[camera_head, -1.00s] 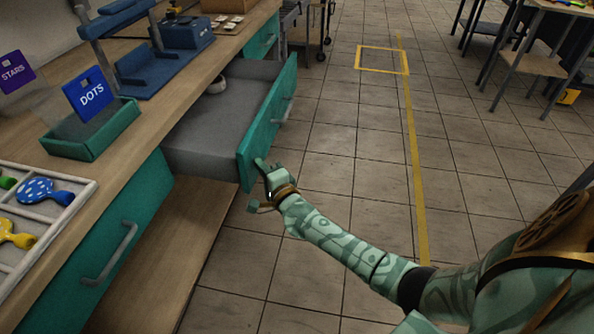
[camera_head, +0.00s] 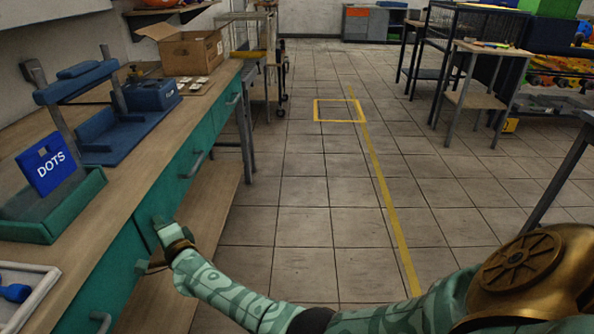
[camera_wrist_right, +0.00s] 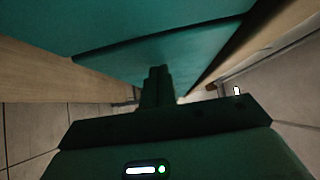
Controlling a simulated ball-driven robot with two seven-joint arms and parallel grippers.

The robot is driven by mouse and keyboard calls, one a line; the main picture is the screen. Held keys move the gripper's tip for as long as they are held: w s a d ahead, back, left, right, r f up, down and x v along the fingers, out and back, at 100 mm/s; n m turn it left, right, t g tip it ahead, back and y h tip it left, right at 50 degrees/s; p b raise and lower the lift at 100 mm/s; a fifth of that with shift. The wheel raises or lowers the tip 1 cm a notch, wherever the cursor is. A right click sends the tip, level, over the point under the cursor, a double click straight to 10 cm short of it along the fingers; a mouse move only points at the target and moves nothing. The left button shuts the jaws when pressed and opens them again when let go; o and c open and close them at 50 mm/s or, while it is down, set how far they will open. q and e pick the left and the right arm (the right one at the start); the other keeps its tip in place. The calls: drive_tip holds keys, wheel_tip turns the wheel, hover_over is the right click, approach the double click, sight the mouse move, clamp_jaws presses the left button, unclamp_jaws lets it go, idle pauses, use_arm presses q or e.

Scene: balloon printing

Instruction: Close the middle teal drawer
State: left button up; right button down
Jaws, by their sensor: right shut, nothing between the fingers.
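The middle teal drawer (camera_head: 180,178) is in the bench's front, between a nearer and a farther teal drawer. Its front looks flush, or nearly flush, with the bench; the grey inside is hidden. Its grey handle (camera_head: 193,164) faces the aisle. My right gripper (camera_head: 158,222) is shut and empty at the near end of this drawer front. In the right wrist view, its closed fingers (camera_wrist_right: 157,78) point at a teal panel (camera_wrist_right: 165,50), at or very close to it; contact cannot be told for sure. My left gripper is out of view.
The wooden bench top (camera_head: 120,190) holds a teal tray (camera_head: 35,222) with a blue DOTS card (camera_head: 47,164), a blue press stand (camera_head: 110,135) and a cardboard box (camera_head: 188,52). A lower shelf (camera_head: 215,195) lies underneath. The tiled aisle (camera_head: 310,210) to the right is clear.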

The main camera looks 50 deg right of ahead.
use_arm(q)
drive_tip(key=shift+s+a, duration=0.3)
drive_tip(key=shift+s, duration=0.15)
use_arm(e)
drive_tip(key=shift+w+a+r, duration=0.2)
drive_tip(key=shift+r, duration=0.1)
